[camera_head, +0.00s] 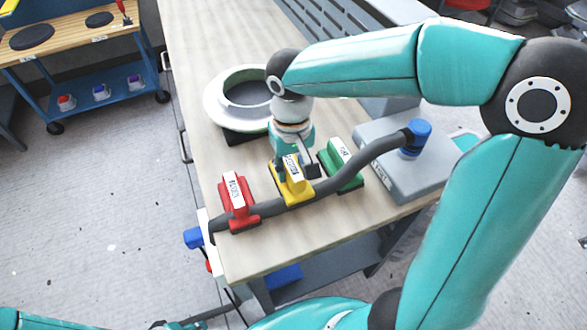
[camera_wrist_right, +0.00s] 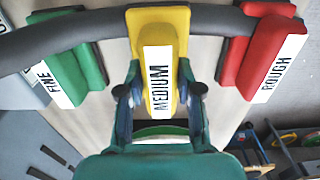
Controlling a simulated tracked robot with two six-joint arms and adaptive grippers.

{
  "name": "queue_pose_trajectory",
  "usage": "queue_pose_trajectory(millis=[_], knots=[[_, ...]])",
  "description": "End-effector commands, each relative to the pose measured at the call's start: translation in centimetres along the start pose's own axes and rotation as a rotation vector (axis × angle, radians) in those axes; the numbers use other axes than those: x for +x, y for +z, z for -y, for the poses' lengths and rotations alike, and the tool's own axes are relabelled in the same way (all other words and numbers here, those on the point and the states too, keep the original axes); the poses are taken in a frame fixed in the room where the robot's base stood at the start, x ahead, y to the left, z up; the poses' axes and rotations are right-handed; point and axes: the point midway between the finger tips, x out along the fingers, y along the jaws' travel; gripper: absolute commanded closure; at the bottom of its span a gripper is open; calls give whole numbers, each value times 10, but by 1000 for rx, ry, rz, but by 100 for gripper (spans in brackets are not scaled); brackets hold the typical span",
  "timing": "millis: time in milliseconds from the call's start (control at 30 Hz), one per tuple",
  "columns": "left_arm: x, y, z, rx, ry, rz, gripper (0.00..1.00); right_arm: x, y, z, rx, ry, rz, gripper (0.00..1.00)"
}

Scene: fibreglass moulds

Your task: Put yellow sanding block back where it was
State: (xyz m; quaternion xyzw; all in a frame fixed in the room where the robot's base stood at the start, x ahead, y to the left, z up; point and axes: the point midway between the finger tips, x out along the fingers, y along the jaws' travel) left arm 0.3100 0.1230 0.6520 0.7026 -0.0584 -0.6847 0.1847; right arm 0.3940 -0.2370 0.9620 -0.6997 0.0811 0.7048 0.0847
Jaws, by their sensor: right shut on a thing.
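The yellow sanding block (camera_head: 297,193), with a white label, stands between the red and green blocks near the front of the bench. In the right wrist view, the yellow block (camera_wrist_right: 160,25) reads MEDIUM. My right gripper (camera_head: 291,172) comes down on it from behind and is shut on it. In the wrist view the right gripper's fingers (camera_wrist_right: 160,92) are on either side of the block's label. The block looks level, in line with its neighbours; I cannot tell whether its underside touches the bench.
The red ROUGH block (camera_head: 238,203) is at left, the green FINE block (camera_head: 343,165) at right. A grey hose (camera_head: 385,148) runs along the blocks to a grey box (camera_head: 410,178). A white ring mould (camera_head: 216,105) sits behind. The bench (camera_head: 200,45) is clear further back.

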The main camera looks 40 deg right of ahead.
Motion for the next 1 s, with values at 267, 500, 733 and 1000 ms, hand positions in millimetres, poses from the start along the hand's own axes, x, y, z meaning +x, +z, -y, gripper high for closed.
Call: queue_pose_trajectory(millis=[267,500,733,1000], knots=[[1,0,0,0,0,0,60,15,0,0,0,0,-2,100],[4,0,1,0,0,0,60,18,0,0,-1,0,-1,64],[2,0,1,0,0,0,60,17,0,0,-1,0,-1,40],[0,0,0,0,0,0,60,14,0,0,-1,0,-1,40]])
